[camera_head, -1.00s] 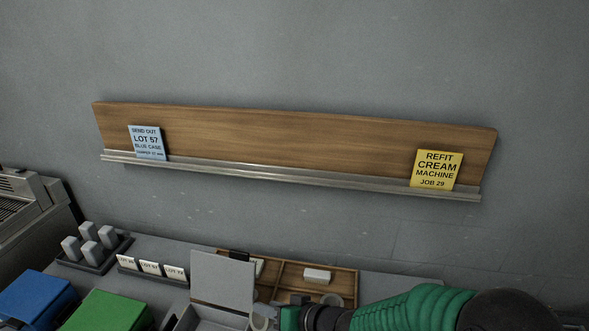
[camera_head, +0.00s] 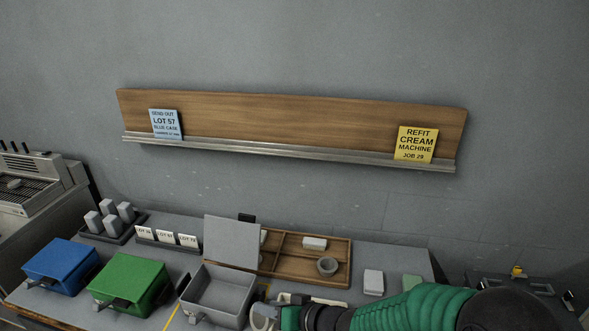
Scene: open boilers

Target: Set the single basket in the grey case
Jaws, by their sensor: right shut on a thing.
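The grey case (camera_head: 216,296) stands on the bench at lower centre with its lid (camera_head: 231,243) raised, and its visible inside looks empty. My right gripper (camera_head: 274,315) comes in from the right at the bottom edge, just right of the case. It is shut on a pale, round-rimmed thing that looks like the single basket (camera_head: 262,316); it is partly cut off by the frame, and no marking on it can be read. It is outside the case. My left gripper is not in view.
Closed blue (camera_head: 60,266) and green (camera_head: 128,284) cases stand to the left. Lot tags (camera_head: 166,236) and grey posts (camera_head: 111,220) stand at the back left.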

